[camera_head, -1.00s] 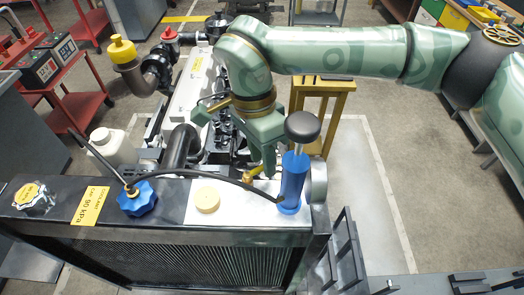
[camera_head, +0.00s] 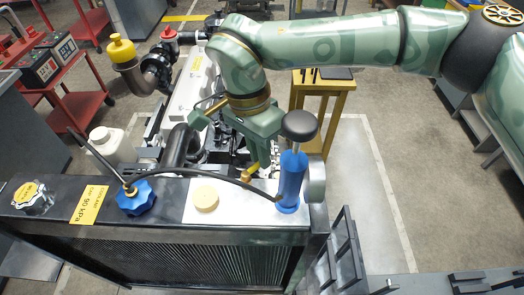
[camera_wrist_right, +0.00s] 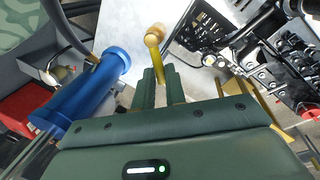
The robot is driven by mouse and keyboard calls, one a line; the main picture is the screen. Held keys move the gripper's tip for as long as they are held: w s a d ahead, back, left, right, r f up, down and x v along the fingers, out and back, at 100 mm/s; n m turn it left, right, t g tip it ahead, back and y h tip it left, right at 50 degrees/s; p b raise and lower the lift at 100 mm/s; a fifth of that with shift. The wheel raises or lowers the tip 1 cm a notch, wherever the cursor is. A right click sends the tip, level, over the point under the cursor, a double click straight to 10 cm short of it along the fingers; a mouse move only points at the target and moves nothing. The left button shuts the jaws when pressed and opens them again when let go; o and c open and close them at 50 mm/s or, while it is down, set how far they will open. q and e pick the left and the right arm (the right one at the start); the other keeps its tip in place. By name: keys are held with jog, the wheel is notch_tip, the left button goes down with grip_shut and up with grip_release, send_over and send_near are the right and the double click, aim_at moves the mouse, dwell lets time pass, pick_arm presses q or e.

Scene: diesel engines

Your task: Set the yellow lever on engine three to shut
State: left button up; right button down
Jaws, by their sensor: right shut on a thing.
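The yellow lever (camera_head: 249,173) stands just behind the top edge of the radiator, left of the blue cylinder. In the right wrist view it shows as a yellow stalk with a tan round knob (camera_wrist_right: 155,36) at its end. My right gripper (camera_head: 259,165) reaches down over it from behind. In the wrist view its fingers (camera_wrist_right: 161,88) are closed on the yellow stalk, with the knob past the fingertips. In the head view the gripper partly hides the lever's base and the engine (camera_head: 195,85). My left gripper is not in view.
A blue hand pump (camera_head: 291,180) with a black knob stands close right of the gripper. A black hose (camera_head: 205,174) arches from it to a blue cap (camera_head: 135,197). A yellow stand (camera_head: 325,105) is behind. Floor at the right is clear.

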jog(key=shift+w+a+r+n+t+h+p, duration=0.15)
jog(key=shift+a+n+t+p, duration=0.25)
jog(key=shift+n, duration=1.15)
jog(key=shift+w+a+f+n+t+h+p, duration=0.15)
jog(key=shift+a+n, duration=0.45)
jog(key=shift+n, duration=0.9)
jog(key=shift+w+a+r+n+t+p, duration=0.15)
jog(key=shift+a+n+t+p, duration=0.25)
jog(key=shift+n, duration=1.15)
jog(key=shift+a, duration=0.15)
jog(key=c, duration=1.5)
grip_release()
jog(key=shift+o, duration=0.2)
jog(key=shift+s, duration=0.1)
jog(key=a+r+b, duration=0.1)
jog(key=a+r, duration=0.2)
jog(key=r, duration=1.3)
jog(key=shift+a, duration=0.15)
jog(key=shift+f, duration=0.15)
